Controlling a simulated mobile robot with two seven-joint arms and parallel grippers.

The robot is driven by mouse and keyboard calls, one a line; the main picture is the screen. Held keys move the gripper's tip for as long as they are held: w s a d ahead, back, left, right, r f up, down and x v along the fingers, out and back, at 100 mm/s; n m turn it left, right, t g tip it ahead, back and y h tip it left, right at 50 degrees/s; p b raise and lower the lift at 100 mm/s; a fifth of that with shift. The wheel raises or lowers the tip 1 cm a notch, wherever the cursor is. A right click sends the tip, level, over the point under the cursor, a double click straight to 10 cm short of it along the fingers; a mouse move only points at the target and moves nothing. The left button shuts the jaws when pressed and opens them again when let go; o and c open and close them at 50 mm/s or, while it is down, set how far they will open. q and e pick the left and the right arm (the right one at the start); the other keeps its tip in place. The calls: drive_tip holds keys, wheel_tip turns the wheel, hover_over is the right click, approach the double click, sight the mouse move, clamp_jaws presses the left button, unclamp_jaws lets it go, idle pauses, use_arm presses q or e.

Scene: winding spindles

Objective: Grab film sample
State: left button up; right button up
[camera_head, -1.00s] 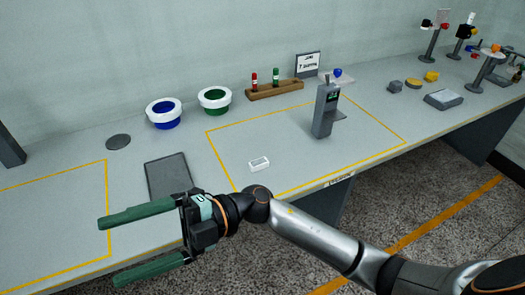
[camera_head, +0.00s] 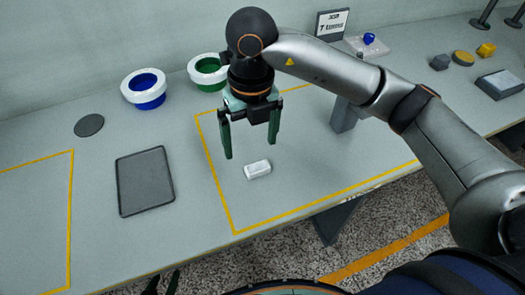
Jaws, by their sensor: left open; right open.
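A small white block (camera_head: 257,169), which I take to be the film sample, lies on the grey table inside the right yellow outline. My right gripper (camera_head: 250,152) points down just behind and above it, with its two green fingers apart and nothing between them. The fingers appear clear of the block. My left gripper (camera_head: 162,283) shows only as two dark fingertips at the bottom edge, apart and empty; the rest is cut off.
A dark grey flat tray (camera_head: 145,181) and a grey disc (camera_head: 89,125) lie to the left. Blue (camera_head: 148,90) and green (camera_head: 205,72) white-rimmed bowls stand behind. A grey stand (camera_head: 345,116) is partly hidden by my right arm. Table around the block is clear.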

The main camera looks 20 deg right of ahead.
drive_tip(key=w+d, duration=0.1)
hover_over(259, 170)
drive_tip(key=shift+h, duration=0.3)
drive_tip(key=f, duration=0.6)
drive_tip(key=shift+s+a+f, duration=0.1)
drive_tip(key=shift+a+f, duration=0.15)
drive_tip(key=f, duration=0.5)
drive_tip(key=shift+d+f, duration=0.25)
drive_tip(key=shift+f, duration=0.05)
drive_tip(key=c, duration=1.2)
